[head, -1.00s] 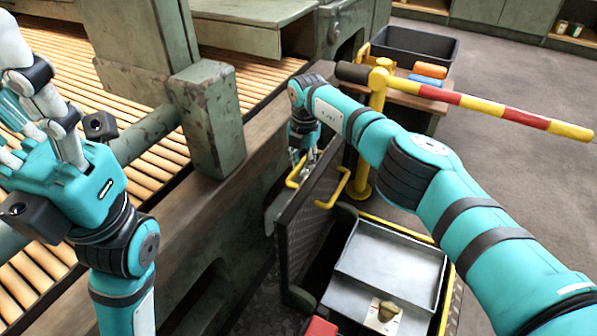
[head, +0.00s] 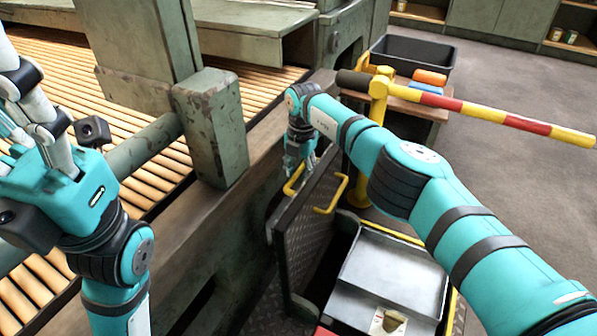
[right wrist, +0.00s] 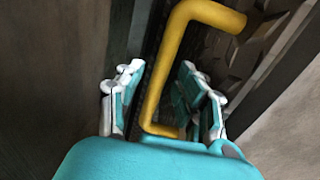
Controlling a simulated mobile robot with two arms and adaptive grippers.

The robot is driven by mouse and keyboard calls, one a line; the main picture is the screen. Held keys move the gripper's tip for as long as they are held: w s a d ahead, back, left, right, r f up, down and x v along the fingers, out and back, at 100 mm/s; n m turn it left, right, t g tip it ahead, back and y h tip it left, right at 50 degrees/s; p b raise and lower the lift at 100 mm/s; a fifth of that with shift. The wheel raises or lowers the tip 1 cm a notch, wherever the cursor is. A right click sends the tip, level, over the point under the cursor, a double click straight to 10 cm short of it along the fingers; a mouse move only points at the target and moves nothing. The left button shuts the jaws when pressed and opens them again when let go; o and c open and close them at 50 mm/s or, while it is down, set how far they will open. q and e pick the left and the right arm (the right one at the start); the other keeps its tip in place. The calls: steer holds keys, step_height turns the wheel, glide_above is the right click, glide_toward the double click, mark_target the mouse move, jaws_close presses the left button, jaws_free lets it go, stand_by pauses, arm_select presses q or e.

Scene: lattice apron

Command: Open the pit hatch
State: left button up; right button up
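The pit hatch (head: 312,232) is a dark tread-plate panel with two yellow handles. It stands raised, nearly upright, at the left side of the pit. My right gripper (head: 299,168) is at the left yellow handle (head: 293,182). In the right wrist view its two fingers (right wrist: 160,95) stand apart on either side of the yellow handle (right wrist: 156,85), with visible gaps. The pit opening holds a grey metal tray (head: 395,262). My left gripper (head: 38,135) is raised at the far left, away from the hatch; its finger opening is unclear.
A roller conveyor (head: 150,165) and green machine frame (head: 215,125) stand left of the hatch. A yellow post (head: 378,100) with a red-and-yellow barrier arm (head: 490,115) stands behind the pit. A black bin (head: 415,55) is beyond. The grey floor at right is clear.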

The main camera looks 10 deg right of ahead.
steer(key=shift+d, duration=0.1)
step_height(320, 180, up, 12)
steer(key=shift+s+d, duration=0.2)
steer(key=shift+d, duration=0.1)
stand_by(0.4)
